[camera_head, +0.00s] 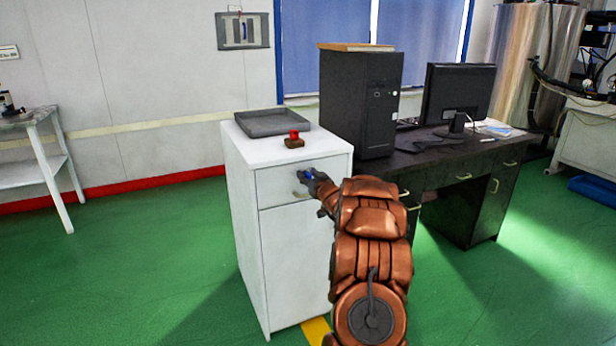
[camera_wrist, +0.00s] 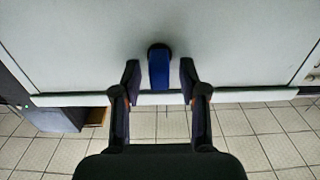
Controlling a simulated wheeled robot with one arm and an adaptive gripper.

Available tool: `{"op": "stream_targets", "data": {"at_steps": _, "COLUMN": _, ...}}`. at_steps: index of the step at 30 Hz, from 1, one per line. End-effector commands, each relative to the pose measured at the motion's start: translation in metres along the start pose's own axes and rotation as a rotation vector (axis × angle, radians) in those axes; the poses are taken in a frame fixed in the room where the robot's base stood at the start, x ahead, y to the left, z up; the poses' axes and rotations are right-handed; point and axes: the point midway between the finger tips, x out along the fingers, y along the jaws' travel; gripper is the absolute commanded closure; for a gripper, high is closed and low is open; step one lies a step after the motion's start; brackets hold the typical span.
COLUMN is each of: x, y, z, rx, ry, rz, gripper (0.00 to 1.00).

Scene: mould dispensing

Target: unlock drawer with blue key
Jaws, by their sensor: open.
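The blue key (camera_wrist: 159,72) sits at a dark round lock (camera_wrist: 158,48) on the white drawer front (camera_wrist: 85,45), pointing out toward my wrist. My gripper (camera_wrist: 160,66) is open, with one finger on each side of the key and a visible gap on both sides. In the head view my gripper (camera_head: 312,181) is at the front of the white cabinet's top drawer (camera_head: 277,186), and a bit of the blue key (camera_head: 307,174) shows there. The drawer is shut. How deep the key sits in the lock cannot be seen.
On the white cabinet (camera_head: 290,265) are a grey tray (camera_head: 270,122) and a red piece on a brown block (camera_head: 294,142). A black desk (camera_head: 450,150) with a computer tower (camera_head: 360,100) and monitor (camera_head: 455,95) stands close on the right. Green floor is free at left.

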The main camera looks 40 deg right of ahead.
Motion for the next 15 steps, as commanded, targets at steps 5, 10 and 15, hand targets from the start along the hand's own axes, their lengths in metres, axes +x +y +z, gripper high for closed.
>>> {"op": "stream_targets", "data": {"at_steps": 5, "x": 0.0004, "y": -0.0001, "z": -0.0003, "rx": 0.000, "ry": 0.000, "rz": 0.000, "gripper": 0.57}}
{"op": "stream_targets", "data": {"at_steps": 10, "x": 0.0003, "y": 0.0000, "z": -0.0003, "rx": 0.000, "ry": 0.000, "rz": 0.000, "gripper": 0.68}}
{"op": "stream_targets", "data": {"at_steps": 15, "x": 0.0003, "y": 0.0001, "z": -0.0003, "rx": 0.000, "ry": 0.000, "rz": 0.000, "gripper": 0.85}}
